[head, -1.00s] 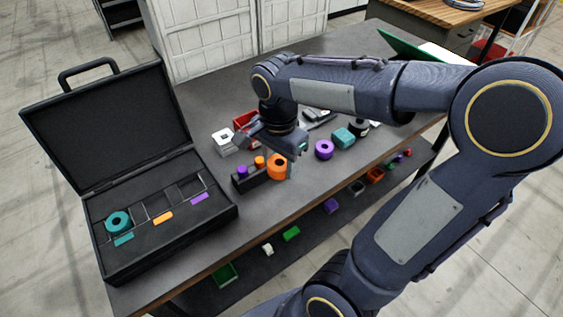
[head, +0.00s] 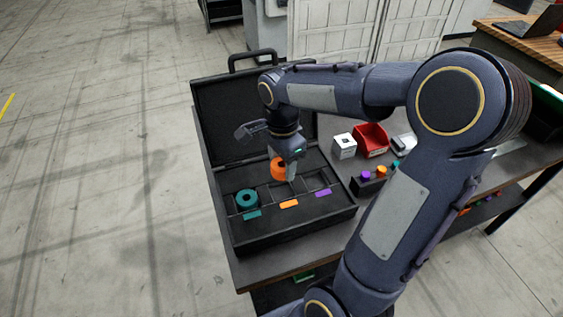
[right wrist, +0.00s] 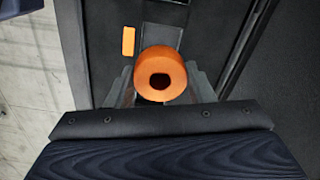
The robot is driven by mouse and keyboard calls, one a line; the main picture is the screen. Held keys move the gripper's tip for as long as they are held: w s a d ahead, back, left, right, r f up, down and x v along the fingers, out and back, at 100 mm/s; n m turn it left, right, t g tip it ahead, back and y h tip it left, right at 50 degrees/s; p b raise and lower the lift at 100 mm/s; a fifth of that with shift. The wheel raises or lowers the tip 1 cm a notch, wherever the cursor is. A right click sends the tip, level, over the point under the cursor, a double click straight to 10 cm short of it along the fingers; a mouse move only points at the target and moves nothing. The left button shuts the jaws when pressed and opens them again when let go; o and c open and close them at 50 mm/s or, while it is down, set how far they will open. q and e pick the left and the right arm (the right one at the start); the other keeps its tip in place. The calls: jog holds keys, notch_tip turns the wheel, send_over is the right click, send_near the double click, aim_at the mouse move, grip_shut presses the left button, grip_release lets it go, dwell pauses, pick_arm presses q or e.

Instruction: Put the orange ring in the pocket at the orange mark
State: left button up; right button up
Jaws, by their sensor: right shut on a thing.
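The orange ring (head: 277,168) is held in my right gripper (head: 283,165), above the open black case (head: 303,230). In the right wrist view the ring (right wrist: 161,58) sits between both fingers (right wrist: 162,82), its hole facing the camera. The orange mark (head: 289,204) is a small tab on the case, between a teal tab and a purple tab. It also shows in the right wrist view (right wrist: 128,41), left of the ring. The middle pocket (head: 283,192) behind the mark is partly hidden by the gripper and ring. My left gripper is not in view.
A teal ring (head: 247,199) sits in the pocket at the teal mark (head: 251,215). The pocket by the purple mark (head: 323,193) looks empty. The raised lid (head: 215,110) stands behind the gripper. A white block (head: 344,146) and a red bin (head: 371,138) stand right of the case.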

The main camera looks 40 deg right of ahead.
jog(key=shift+f+b, duration=2.15)
jog(key=shift+f, duration=0.65)
jog(key=shift+f+b, duration=0.6)
jog(key=shift+f, duration=0.25)
jog(key=o, duration=1.5)
jog(key=shift+o, duration=0.2)
notch_tip(320, 180, up, 9)
jog(key=p, duration=0.7)
jog(key=shift+r+p, duration=0.1)
jog(key=shift+p, duration=0.3)
